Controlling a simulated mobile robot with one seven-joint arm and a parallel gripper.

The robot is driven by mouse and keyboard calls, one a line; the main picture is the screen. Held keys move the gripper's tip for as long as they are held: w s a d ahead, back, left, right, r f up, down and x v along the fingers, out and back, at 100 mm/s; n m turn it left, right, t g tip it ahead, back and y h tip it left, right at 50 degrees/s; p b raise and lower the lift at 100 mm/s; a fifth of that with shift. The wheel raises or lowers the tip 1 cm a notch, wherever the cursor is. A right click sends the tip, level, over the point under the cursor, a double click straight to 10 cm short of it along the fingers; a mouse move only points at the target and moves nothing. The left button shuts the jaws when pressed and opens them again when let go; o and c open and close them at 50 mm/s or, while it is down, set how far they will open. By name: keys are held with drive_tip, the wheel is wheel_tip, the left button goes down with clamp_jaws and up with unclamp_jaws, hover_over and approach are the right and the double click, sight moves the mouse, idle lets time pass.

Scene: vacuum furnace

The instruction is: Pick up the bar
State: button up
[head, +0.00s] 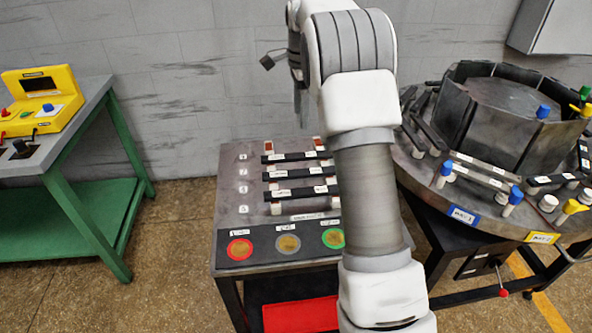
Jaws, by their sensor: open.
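Several dark bars with white labels lie across a rack on the grey table: the rear bar (285,158), a middle bar (284,175) and a front bar (288,193). Their right ends are close to or behind my arm. Which one the task means cannot be told. My gripper (301,105) is partly seen above and behind the rack, pointing down, mostly hidden by my own arm. It is open and apart from the bars, and I see nothing held in it.
A round furnace table (470,205) with blue and yellow pegs stands right. A green bench (95,215) with a yellow control box (42,100) stands left. Floor between is clear.

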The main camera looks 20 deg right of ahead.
sight(301, 172)
drive_tip(key=shift+m, duration=0.4)
drive_tip(key=f+b, duration=0.1)
drive_tip(key=f, duration=0.5)
drive_tip(key=f+b, duration=0.1)
drive_tip(key=f, duration=0.6)
drive_tip(key=f+b, duration=0.1)
drive_tip(key=f, duration=0.5)
drive_tip(key=shift+w+d+f, duration=0.2)
drive_tip(key=shift+w+d, duration=0.05)
drive_tip(key=shift+w, duration=0.15)
clamp_jaws()
drive_tip(key=shift+r, duration=0.1)
